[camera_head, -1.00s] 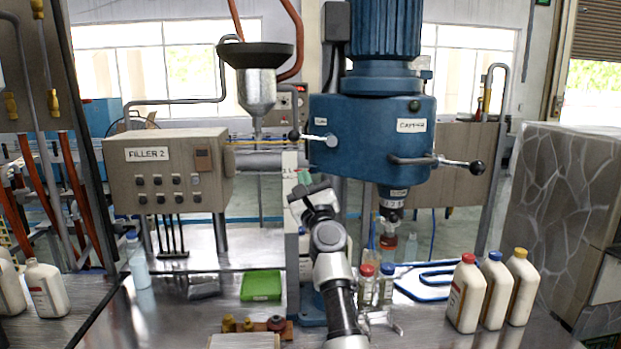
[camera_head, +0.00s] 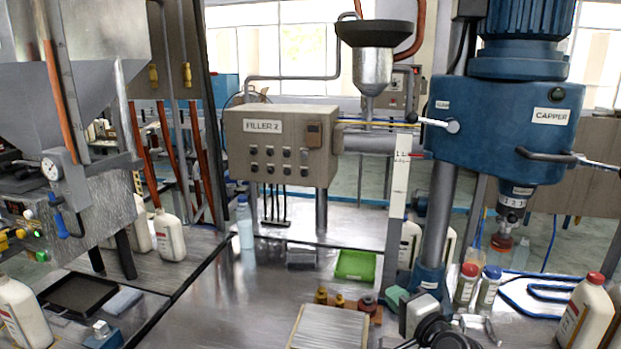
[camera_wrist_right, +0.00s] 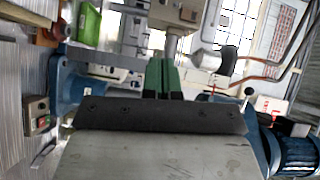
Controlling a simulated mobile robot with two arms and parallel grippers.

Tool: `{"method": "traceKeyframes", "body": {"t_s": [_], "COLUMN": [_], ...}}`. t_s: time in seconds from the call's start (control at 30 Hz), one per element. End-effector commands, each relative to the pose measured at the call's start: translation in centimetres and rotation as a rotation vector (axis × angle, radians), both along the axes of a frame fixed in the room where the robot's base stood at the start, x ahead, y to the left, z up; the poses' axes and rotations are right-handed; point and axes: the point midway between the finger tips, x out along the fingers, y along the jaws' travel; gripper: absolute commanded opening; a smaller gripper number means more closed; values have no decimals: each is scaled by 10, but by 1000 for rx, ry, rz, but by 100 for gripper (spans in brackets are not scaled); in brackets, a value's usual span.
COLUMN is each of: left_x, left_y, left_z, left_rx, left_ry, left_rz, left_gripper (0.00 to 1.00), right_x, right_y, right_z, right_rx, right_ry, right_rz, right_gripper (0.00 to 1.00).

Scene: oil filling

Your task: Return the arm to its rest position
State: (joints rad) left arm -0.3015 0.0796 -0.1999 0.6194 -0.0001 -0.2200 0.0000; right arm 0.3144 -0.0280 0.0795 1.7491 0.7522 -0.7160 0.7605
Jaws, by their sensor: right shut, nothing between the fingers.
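My right gripper (camera_head: 395,297) is low in the head view, in front of the base of the blue capper. Its green fingertips are together with nothing between them. Its grey body and dark wrist show just below, cut by the bottom edge. In the right wrist view the two green fingers (camera_wrist_right: 163,76) stand side by side, closed and empty, beyond the grey gripper body. My left gripper does not show in any view.
The capper (camera_head: 500,130) stands right of the filler box (camera_head: 280,145). A green tray (camera_head: 356,265), a ribbed board (camera_head: 328,328) and small capped bottles (camera_head: 466,285) are near my right gripper. A white bottle (camera_head: 588,312) stands at right. Bare metal table lies left of the board.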

Motion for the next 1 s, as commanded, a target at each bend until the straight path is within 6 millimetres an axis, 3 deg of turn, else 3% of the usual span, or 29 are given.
{"method": "traceKeyframes", "body": {"t_s": [0.03,0.1,0.2,0.3,0.5,0.8,0.9,1.0], "left_x": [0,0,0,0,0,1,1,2], "left_y": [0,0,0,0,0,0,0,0], "left_z": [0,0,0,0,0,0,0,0], "left_rx": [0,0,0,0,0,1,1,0], "left_ry": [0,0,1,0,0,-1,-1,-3], "left_rz": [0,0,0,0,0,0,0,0], "left_gripper": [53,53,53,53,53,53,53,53], "right_x": [-28,-66,-127,-182,-260,-346,-371,-365], "right_y": [4,7,8,5,-6,-22,-27,-27], "right_z": [-32,-69,-115,-145,-170,-176,-174,-194], "right_rx": [-148,-362,-648,-872,-1146,-1389,-1450,-1454], "right_ry": [53,122,223,311,432,564,604,614], "right_rz": [32,89,192,296,463,671,739,751], "right_gripper": [0,0,0,0,0,0,0,0]}}
